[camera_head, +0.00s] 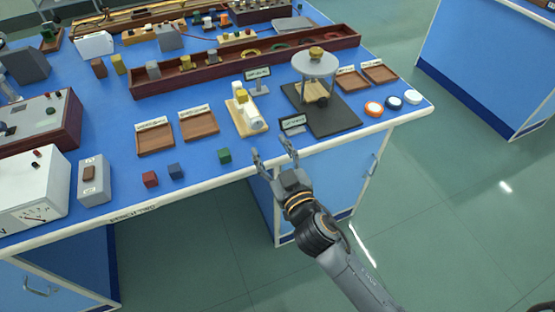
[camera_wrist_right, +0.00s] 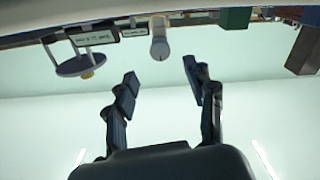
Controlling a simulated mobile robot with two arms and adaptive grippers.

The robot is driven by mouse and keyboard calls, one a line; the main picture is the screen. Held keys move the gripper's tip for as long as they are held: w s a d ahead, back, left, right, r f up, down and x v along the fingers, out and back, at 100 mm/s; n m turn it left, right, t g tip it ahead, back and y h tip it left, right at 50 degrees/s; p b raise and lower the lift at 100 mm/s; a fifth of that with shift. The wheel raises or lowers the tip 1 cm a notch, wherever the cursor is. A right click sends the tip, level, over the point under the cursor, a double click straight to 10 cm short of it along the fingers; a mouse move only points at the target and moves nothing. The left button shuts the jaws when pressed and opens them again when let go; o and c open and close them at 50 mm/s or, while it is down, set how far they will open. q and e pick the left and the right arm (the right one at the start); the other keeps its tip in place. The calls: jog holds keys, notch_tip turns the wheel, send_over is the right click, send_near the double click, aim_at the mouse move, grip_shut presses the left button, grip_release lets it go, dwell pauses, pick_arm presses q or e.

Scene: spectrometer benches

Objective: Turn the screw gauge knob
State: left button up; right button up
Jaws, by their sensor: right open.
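What looks like the screw gauge (camera_head: 243,115) lies on a light wooden base near the front edge of the blue bench, with a yellow block on it and a white cylindrical knob (camera_head: 255,122) at its front end. In the wrist view, which looks upside down, the white knob (camera_wrist_right: 160,40) shows beyond the fingertips, roughly centred between them. My right gripper (camera_head: 273,152) is open and empty, off the bench's front edge and in front of the gauge, apart from it. It also shows in the wrist view (camera_wrist_right: 160,75). My left gripper is not in view.
A round-topped instrument (camera_head: 315,66) stands on a black board (camera_head: 345,120) right of the gauge, with a small sign (camera_head: 292,123) at its front. A green cube (camera_head: 224,156) and wooden trays (camera_head: 199,126) are to the left. The floor in front is clear.

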jog(key=v, duration=0.4)
dwell(0.4)
